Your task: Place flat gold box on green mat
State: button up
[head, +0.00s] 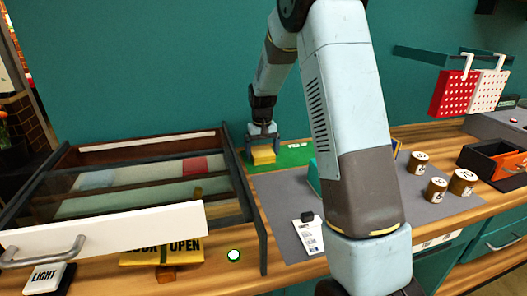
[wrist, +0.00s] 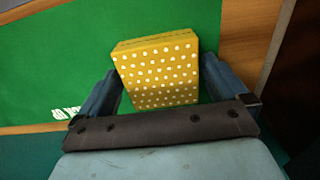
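The flat gold box (wrist: 160,75), yellow with white dots, sits between the two fingers of my gripper (wrist: 160,65) in the wrist view. Both fingertips appear to touch its sides. In the head view my gripper (head: 263,142) points down around the box (head: 263,157), left of centre. The green mat (head: 295,154) lies under and right of them. In the wrist view the mat (wrist: 50,60) fills the area left of and behind the box. The box overlaps the mat near its edge; I cannot tell whether it touches the mat or hangs just above.
An open drawer (head: 130,225) with a white front stands at the left, close to my gripper. A grey mat (head: 285,205) carries a white label card (head: 308,236). Several round tins, one here (head: 437,190), stand right. A dark tray (head: 490,165) is farther right.

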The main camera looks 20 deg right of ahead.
aim_at(262, 152)
notch_tip(262, 152, up, 11)
jog(key=s+r+t, duration=0.1)
jog(key=s+r, duration=0.7)
jog(key=s, duration=0.1)
jog(key=s+r+t, duration=0.2)
jog(key=s+t, duration=0.2)
jog(key=s, duration=2.4)
jog(key=shift+s+d+r+t, duration=0.2)
jog(key=shift+d+r+t, duration=0.1)
